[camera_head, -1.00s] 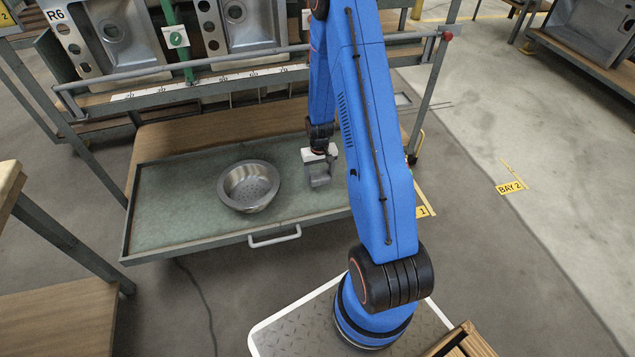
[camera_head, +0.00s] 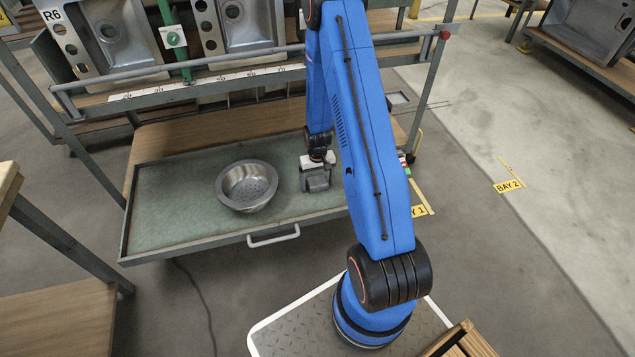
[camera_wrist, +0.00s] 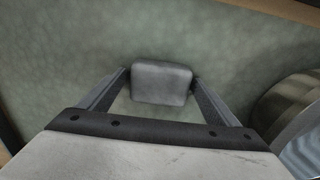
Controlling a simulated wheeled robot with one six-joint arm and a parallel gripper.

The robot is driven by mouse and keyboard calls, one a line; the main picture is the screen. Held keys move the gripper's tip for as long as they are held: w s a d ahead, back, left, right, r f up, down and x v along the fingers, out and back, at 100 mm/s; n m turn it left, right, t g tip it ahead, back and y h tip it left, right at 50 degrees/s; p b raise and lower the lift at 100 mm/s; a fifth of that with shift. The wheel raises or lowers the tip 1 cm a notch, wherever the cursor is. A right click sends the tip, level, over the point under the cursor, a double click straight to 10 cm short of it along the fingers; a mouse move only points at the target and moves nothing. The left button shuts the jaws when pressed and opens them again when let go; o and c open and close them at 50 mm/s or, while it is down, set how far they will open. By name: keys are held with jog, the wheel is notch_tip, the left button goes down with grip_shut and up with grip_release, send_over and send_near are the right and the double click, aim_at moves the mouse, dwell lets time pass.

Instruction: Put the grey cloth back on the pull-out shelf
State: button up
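The grey cloth (camera_head: 318,183) is a small block-like folded piece. It appears to rest on the green surface of the pull-out shelf (camera_head: 185,215), toward its right end. In the wrist view the cloth (camera_wrist: 162,83) sits between my two fingertips. My gripper (camera_head: 317,180) points down over it, one finger on each side. Narrow gaps show between the fingers and the cloth, so my gripper looks open. In the wrist view the fingers of my gripper (camera_wrist: 162,78) come very close to its sides. The cloth's underside is hidden.
A round steel strainer bowl (camera_head: 247,186) stands on the shelf left of the cloth; its rim shows in the wrist view (camera_wrist: 290,110). The shelf has a front handle (camera_head: 273,238). A rack with sinks (camera_head: 110,35) rises behind. The shelf's left part is clear.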

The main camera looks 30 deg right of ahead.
notch_tip(320, 180, up, 13)
notch_tip(320, 180, up, 14)
jog(key=t, duration=0.1)
send_over(317, 181)
jog(key=s+a, duration=0.2)
jog(key=a, duration=0.2)
jog(key=s+a+r+n+t, duration=0.1)
jog(key=s+a+r, duration=0.25)
jog(key=r, duration=0.25)
jog(key=s+a+r+n, duration=0.1)
jog(key=s+a+r, duration=0.1)
jog(key=s+r, duration=0.3)
jog(key=s+a+r+t, duration=0.1)
jog(key=s+a+r, duration=0.2)
jog(key=s+r, duration=0.3)
jog(key=s+a+r+n+t, duration=0.1)
jog(key=s+a+r, duration=0.2)
jog(key=s, duration=1.1)
notch_tip(317, 181, up, 4)
jog(key=shift+f+t, duration=0.1)
jog(key=shift+t, duration=0.3)
